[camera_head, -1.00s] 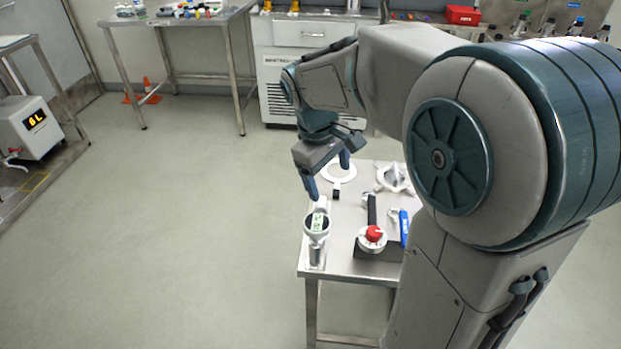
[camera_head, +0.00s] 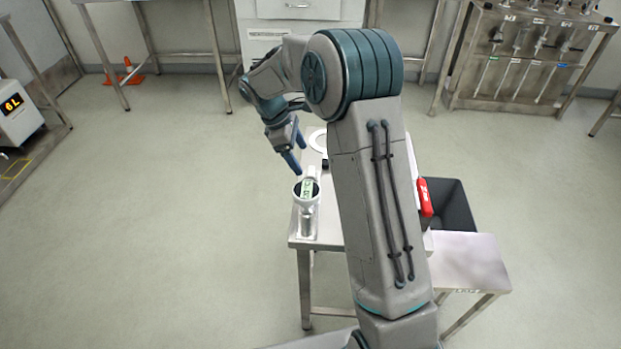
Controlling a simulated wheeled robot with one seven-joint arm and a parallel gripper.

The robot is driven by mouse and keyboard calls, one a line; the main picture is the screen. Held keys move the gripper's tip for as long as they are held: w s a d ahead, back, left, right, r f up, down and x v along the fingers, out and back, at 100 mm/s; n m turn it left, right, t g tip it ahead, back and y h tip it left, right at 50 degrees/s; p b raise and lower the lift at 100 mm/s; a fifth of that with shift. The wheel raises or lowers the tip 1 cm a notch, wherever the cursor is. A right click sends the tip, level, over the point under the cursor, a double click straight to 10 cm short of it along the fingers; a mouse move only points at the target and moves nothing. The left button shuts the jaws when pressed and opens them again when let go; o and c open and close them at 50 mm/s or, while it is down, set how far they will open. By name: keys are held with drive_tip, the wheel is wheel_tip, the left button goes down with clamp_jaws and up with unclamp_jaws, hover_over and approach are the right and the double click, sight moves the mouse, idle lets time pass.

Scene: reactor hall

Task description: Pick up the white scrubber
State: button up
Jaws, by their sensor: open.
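My gripper (camera_head: 300,156) is open and points down over the left part of the small steel table (camera_head: 303,244). I see nothing between its fingers. Just below and in front of it is a white-rimmed round holder (camera_head: 297,195) with a dark inside, on a metal stand. A white piece with a green marking (camera_head: 307,187) shows at this holder; I cannot tell for sure that it is the white scrubber. The fingertips look apart from it. A white ring (camera_head: 318,139) lies behind, partly covered. My arm hides most of the tabletop.
A red item (camera_head: 424,196) and a dark bin (camera_head: 452,205) are right of my arm, by a lower steel surface (camera_head: 468,262). A rack with hanging tools (camera_head: 530,55) stands at the back right. An orange cone (camera_head: 128,70) is far left. The left floor is clear.

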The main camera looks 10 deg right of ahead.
sight(311, 172)
drive_tip(key=x, duration=0.8)
drive_tip(key=shift+w+d+r, duration=0.1)
drive_tip(key=shift+d+r, duration=0.05)
drive_tip(key=shift+d, duration=0.05)
drive_tip(key=c, duration=1.1)
